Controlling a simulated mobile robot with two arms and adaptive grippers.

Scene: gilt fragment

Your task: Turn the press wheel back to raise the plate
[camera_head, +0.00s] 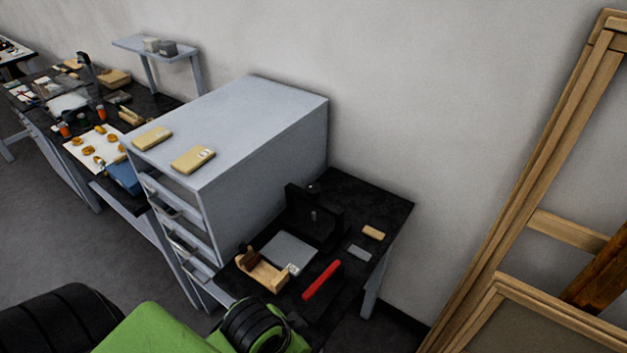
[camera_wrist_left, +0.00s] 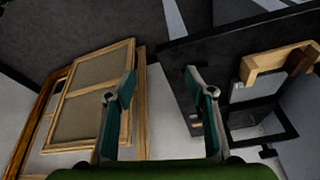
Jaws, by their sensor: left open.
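A small press with a black upright frame (camera_head: 322,218) stands on the dark table (camera_head: 385,200) in the head view. A flat grey plate (camera_head: 289,250) lies low in front of the frame. A small dark round knob (camera_head: 313,188) shows at its top; I cannot tell whether this is the wheel. My left gripper (camera_wrist_left: 160,95) shows in the left wrist view, open, with nothing between its two fingers. It is apart from the press; its fingers are not visible in the head view. My right gripper is not in view.
A red bar (camera_head: 321,280) and a wooden holder (camera_head: 262,272) lie near the table's front; the holder also shows in the wrist view (camera_wrist_left: 268,62). A grey drawer cabinet (camera_head: 255,125) stands left of the press. Wooden frames (camera_head: 540,170) lean at right.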

